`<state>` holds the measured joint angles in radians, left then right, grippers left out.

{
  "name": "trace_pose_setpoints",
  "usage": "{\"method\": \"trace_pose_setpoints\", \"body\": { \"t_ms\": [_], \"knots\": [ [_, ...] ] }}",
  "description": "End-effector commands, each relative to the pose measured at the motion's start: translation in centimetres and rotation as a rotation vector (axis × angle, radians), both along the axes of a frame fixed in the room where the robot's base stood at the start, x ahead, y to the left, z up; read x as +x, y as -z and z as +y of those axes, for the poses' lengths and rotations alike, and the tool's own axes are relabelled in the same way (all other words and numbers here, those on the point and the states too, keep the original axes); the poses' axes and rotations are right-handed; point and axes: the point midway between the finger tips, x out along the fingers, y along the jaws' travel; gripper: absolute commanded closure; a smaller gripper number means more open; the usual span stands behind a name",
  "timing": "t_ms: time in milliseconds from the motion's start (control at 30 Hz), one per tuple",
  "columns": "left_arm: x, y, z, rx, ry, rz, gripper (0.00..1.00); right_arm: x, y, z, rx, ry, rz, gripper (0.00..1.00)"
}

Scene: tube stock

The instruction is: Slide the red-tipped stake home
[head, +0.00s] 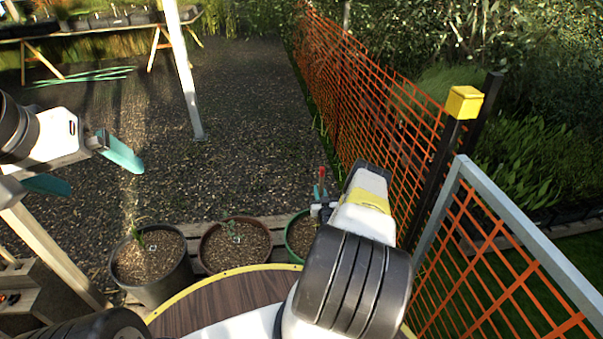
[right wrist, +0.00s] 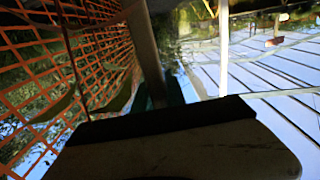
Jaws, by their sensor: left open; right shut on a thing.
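The red-tipped stake shows in the head view as a short upright piece with a red tip (head: 322,174), just above my right gripper (head: 320,203). That gripper is shut on the stake, above the green-rimmed pot (head: 289,240). My right arm hides part of this pot and the stake's lower end. In the right wrist view, a thick greyish shaft (right wrist: 144,45) rises between the teal fingers (right wrist: 158,98); the view is dark there. My left gripper (head: 90,170) is open and empty at the left, its teal fingers wide apart.
A black pot (head: 184,271) and a reddish-brown pot (head: 204,262), each with a seedling, stand left of the green-rimmed pot. A round wooden top (head: 215,300) with a yellow edge is in front. Orange mesh fence (head: 360,110) and a yellow-capped post (head: 464,103) bound the right. Gravel lies beyond.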

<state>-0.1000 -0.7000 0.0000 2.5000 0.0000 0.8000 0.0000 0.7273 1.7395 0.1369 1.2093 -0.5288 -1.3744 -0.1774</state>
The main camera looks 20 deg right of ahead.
Motion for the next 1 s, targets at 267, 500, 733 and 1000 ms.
{"method": "trace_pose_setpoints", "body": {
  "t_ms": [267, 500, 733, 1000],
  "knots": [
    [0.0, 0.0, 0.0, 0.0, 0.0, 0.0, 0.0, 0.0, 0.1, 0.0, 0.0, 0.0, -0.001, 1.0],
    [0.0, 0.0, 0.0, 0.0, 0.0, 0.0, 0.0, 0.0, 0.1, 0.0, 0.0, 0.0, -0.001, 0.59],
    [0.0, 0.0, 0.0, 0.0, 0.0, 0.0, 0.0, -0.2, 0.1, 0.1, 0.001, 0.0, 0.0, 0.59],
    [0.0, 0.0, 0.0, 0.0, 0.0, 0.0, 0.0, -4.0, 0.2, 1.0, 0.002, -0.001, 0.003, 0.59]
  ]
}}
